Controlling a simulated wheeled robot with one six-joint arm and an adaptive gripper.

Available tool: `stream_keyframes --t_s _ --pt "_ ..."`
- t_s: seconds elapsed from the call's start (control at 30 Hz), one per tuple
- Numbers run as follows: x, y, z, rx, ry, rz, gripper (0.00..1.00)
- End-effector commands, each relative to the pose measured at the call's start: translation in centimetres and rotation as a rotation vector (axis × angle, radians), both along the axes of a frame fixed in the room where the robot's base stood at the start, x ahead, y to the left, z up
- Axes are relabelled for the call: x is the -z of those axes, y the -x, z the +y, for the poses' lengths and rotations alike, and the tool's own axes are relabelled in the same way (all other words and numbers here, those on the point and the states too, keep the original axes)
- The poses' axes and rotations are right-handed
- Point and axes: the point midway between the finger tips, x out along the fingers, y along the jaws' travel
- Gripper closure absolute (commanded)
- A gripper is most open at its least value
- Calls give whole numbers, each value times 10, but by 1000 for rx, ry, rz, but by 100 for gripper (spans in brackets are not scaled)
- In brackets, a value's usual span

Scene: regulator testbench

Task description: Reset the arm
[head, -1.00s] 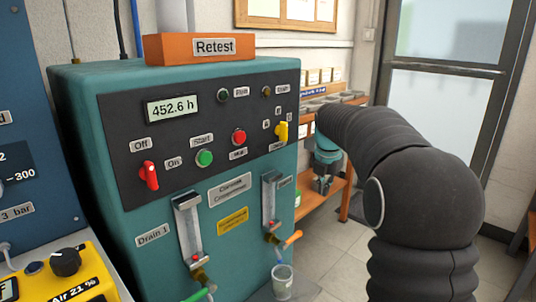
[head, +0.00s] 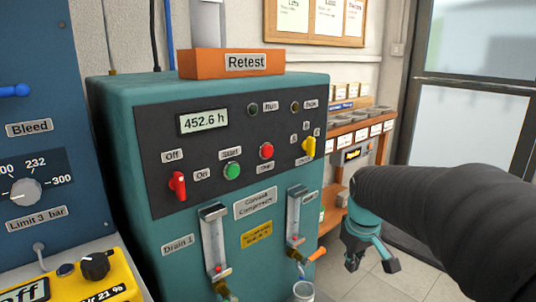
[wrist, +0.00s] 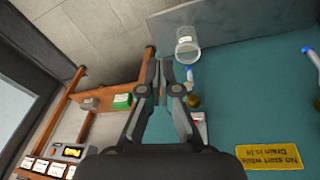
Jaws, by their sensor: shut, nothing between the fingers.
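My gripper (head: 371,264) hangs at the end of my dark-sleeved arm, to the right of the teal compressor cabinet (head: 115,130) in the head view. In the wrist view my gripper (wrist: 166,75) has its fingers close together, shut and empty. Behind the fingers are the cabinet's teal side (wrist: 235,90) and a clear cup (wrist: 187,45). The red switch handle (head: 178,186) on the panel points up by the Off and On labels. The yellow handle (head: 308,146) is at the panel's right.
An orange shelf (head: 352,127) with bins stands behind my gripper. A clear cup (head: 303,291) is below the right drain tube (head: 296,225). A blue panel (head: 50,120) and a yellow analyser (head: 85,280) are at the left. Open floor (head: 375,289) lies below my gripper.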

Motion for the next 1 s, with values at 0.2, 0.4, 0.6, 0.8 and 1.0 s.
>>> stream_keyframes --t_s 0.2,0.4,0.6,0.8,1.0 --pt "0 77 14 293 -82 -54 100" --pt "5 136 24 411 -132 -109 100" --pt "7 181 31 392 -149 -174 100" --pt "-8 196 34 373 -165 -253 100" --pt "-14 198 35 364 -170 -276 100"
